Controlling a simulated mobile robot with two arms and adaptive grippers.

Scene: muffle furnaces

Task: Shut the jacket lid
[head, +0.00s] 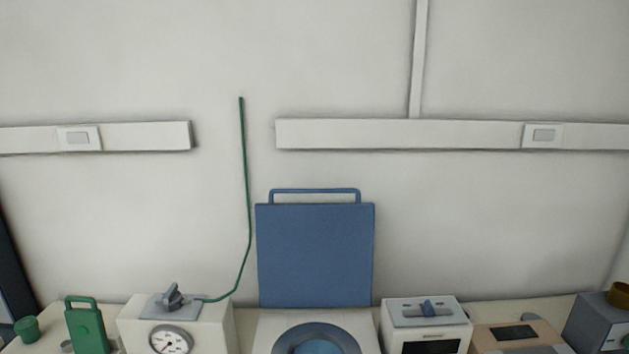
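The blue jacket lid (315,256) stands upright, raised at the back of a pale cabinet (263,328) in the lower middle of the head view. A blue bar handle (315,192) runs along its top edge. In front of the lid, the cabinet's top has a round opening with a dark grey-blue ring (292,342) and a lighter blue inside. The bottom of the picture cuts off the cabinet's front. Neither of my grippers shows in the head view.
Left of the cabinet stands a pale box with a dial gauge (171,341) and a green tube (246,190) rising from it. A green handled container (86,329) is further left. Right are a box with a grey switch (428,311) and a beige device (514,335).

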